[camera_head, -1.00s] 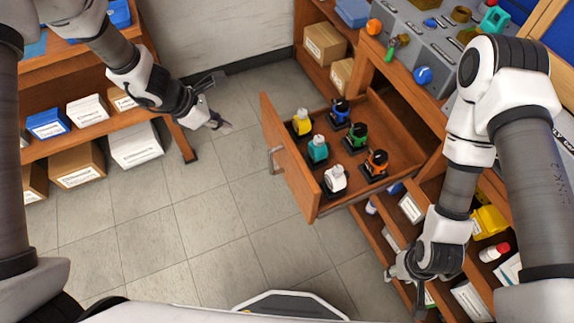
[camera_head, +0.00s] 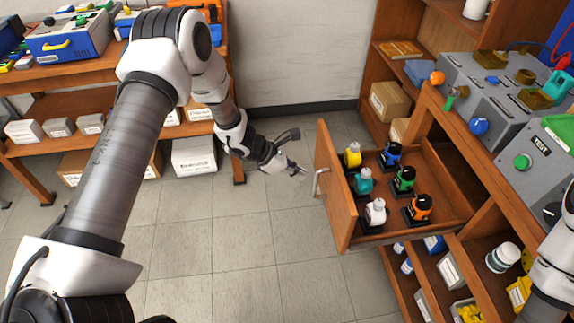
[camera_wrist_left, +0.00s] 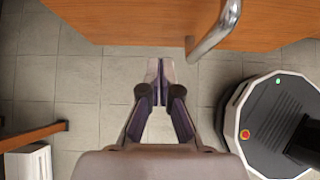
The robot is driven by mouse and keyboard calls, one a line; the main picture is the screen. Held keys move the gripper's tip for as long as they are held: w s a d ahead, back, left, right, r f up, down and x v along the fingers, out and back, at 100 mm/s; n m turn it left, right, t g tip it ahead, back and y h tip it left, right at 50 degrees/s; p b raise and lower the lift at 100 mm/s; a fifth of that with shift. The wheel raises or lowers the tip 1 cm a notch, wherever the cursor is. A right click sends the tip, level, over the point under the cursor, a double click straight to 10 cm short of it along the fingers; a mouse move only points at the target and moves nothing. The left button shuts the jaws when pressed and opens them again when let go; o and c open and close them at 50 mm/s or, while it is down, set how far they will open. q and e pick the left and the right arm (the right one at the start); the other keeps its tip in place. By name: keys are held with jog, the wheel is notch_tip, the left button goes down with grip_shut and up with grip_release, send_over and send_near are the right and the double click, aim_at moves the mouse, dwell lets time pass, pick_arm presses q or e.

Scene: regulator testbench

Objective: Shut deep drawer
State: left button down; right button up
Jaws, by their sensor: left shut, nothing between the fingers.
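The deep drawer (camera_head: 332,215) stands pulled out from the wooden bench, its front panel facing left. Its metal handle (camera_head: 317,184) is on that panel. Several small regulators with yellow, blue, teal, green, white and orange bodies stand inside. My left gripper (camera_head: 303,172) is shut and empty, just left of the drawer front near the handle; I cannot tell whether it touches. In the left wrist view, the shut fingertips (camera_wrist_left: 160,72) point toward the drawer front (camera_wrist_left: 140,18), with the handle (camera_wrist_left: 212,36) to their right. My right gripper is out of view; only part of that arm shows.
Bench shelves below the drawer hold bottles and boxes (camera_head: 452,271). Grey test equipment (camera_head: 545,150) stands on the bench. Another wooden shelf unit (camera_head: 75,152) with boxes stands at the left. The tiled floor between is clear.

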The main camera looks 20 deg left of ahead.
aim_at(324, 177)
pick_arm(q)
jog(key=d, duration=0.1)
jog(key=w+d, duration=0.2)
jog(key=d, duration=0.1)
jog(key=shift+w+f+p, duration=0.25)
jog(key=shift+f+p, duration=0.05)
jog(key=shift+p, duration=0.05)
jog(key=shift+f, duration=0.1)
